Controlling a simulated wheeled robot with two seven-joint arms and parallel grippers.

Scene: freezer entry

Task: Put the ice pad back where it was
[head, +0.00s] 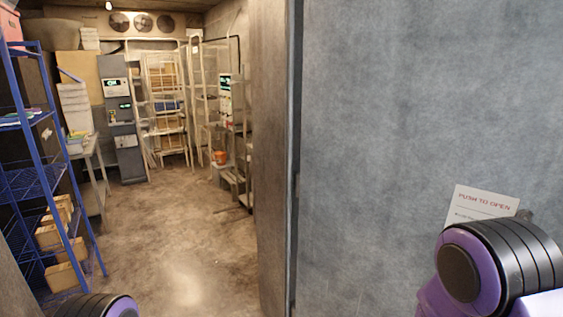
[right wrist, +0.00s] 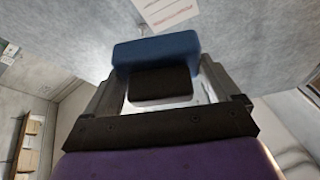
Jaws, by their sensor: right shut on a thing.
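In the right wrist view, my right gripper (right wrist: 158,75) is shut on a blue block with rounded edges, which I take to be the ice pad (right wrist: 155,48). A dark block (right wrist: 160,83) shows between the fingers, just in front of the blue. I cannot tell whether it is part of the pad or the gripper. The pad is held up near a grey panel with a sign. In the head view my right arm covers the lower right corner, and the pad is hidden. Only a bit of my left arm shows at the bottom left; its gripper is out of frame.
A large grey panel (head: 420,110) with a "PUSH TO OPEN" sign (head: 485,201) fills the right. Left of it an opening leads into a room with clear floor (head: 175,250). A blue wire shelf (head: 35,183) stands left, a wheeled rack (head: 165,100) at the back.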

